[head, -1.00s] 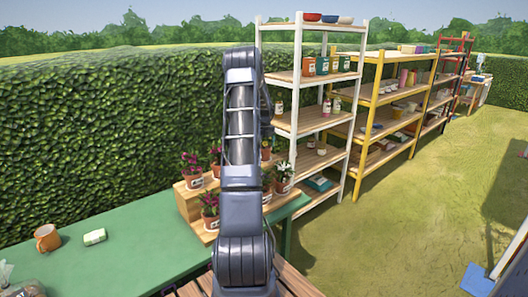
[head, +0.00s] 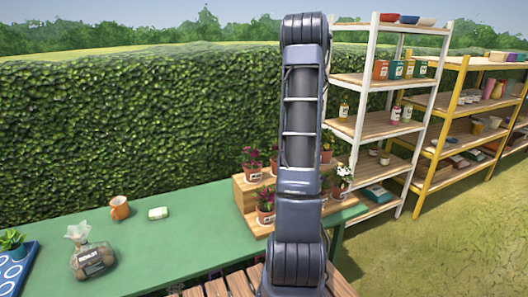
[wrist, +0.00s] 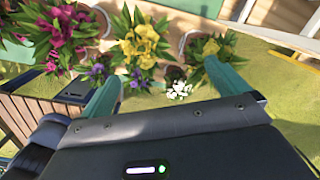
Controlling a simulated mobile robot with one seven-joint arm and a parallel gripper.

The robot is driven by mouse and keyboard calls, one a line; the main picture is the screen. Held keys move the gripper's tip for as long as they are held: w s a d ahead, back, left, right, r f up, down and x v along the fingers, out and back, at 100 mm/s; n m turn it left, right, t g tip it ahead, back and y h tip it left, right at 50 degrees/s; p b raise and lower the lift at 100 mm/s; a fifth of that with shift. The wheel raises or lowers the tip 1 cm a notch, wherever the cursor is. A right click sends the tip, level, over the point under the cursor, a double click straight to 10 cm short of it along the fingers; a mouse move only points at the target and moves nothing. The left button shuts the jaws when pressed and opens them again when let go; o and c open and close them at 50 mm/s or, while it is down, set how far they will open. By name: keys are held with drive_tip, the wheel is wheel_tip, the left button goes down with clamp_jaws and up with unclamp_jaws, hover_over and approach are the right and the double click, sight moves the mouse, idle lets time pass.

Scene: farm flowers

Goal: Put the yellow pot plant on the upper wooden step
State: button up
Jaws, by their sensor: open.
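The yellow-flowered plant (wrist: 140,42) shows in the wrist view, ahead of and between my gripper's fingers. Its pot is mostly hidden under leaves. My gripper (wrist: 163,72) is open, with two green fingers apart and nothing held. A second plant with yellow blooms (wrist: 212,46) is just beyond the right fingertip. The wooden stepped stand (head: 242,196) is on the green table in the head view. Several potted flowers sit on its steps. My arm covers the stand's middle, so the yellow plant and my gripper cannot be made out there.
Magenta flowers (wrist: 65,28), purple flowers (wrist: 97,70) and white flowers (wrist: 178,89) crowd around in the wrist view. A white shelf (head: 344,130) stands behind, right.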

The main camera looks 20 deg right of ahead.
drive_tip(key=s+a+r+n+t, duration=0.1)
drive_tip(key=s+a+r+n, duration=0.35)
drive_tip(key=a, duration=0.45)
drive_tip(key=s+a+r+n, duration=0.3)
drive_tip(key=a+n, duration=0.2)
drive_tip(key=a, duration=0.4)
drive_tip(key=s+a+r+n+t, duration=0.1)
drive_tip(key=s+a+r+n, duration=0.35)
drive_tip(key=a, duration=0.45)
drive_tip(key=s+a+f+n+t, duration=0.1)
drive_tip(key=s+a+f+n, duration=0.1)
drive_tip(key=s+a+n, duration=0.6)
drive_tip(key=s+a+f+n, duration=0.3)
drive_tip(key=s+a+n, duration=0.5)
drive_tip(key=s, duration=0.5)
drive_tip(key=shift+s+a+n+t, duration=0.15)
drive_tip(key=shift+a+n+t, duration=0.1)
drive_tip(key=shift+n+t, duration=0.15)
